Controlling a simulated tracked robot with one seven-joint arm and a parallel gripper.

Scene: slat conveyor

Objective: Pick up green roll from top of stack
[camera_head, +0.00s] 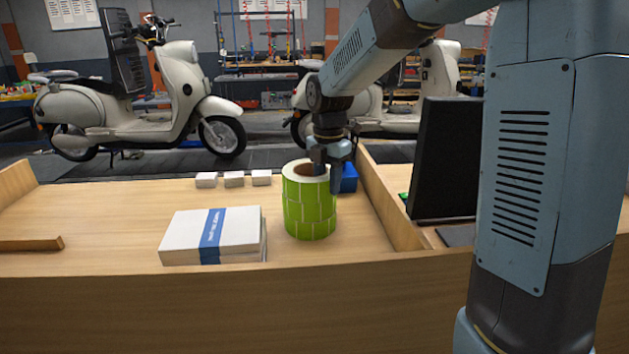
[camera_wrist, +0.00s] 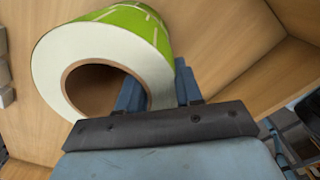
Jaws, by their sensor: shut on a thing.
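The green roll (camera_head: 309,210) stands upright on the wooden table, with a white top ring and a hollow core. I cannot tell whether it is one tall roll or several stacked. My gripper (camera_head: 328,178) comes down from above on its right side, shut on the roll's wall. One finger is in the core and the other is outside. In the wrist view the green roll (camera_wrist: 150,25) fills the upper left, and the fingers of my gripper (camera_wrist: 160,88) straddle its rim. The roll's underside is hidden.
A paper stack with a blue band (camera_head: 213,236) lies left of the roll. Several small white boxes (camera_head: 234,179) sit behind it. A blue object (camera_head: 349,178) is close behind my gripper. A wooden divider (camera_head: 388,205) and a dark monitor (camera_head: 446,158) stand to the right.

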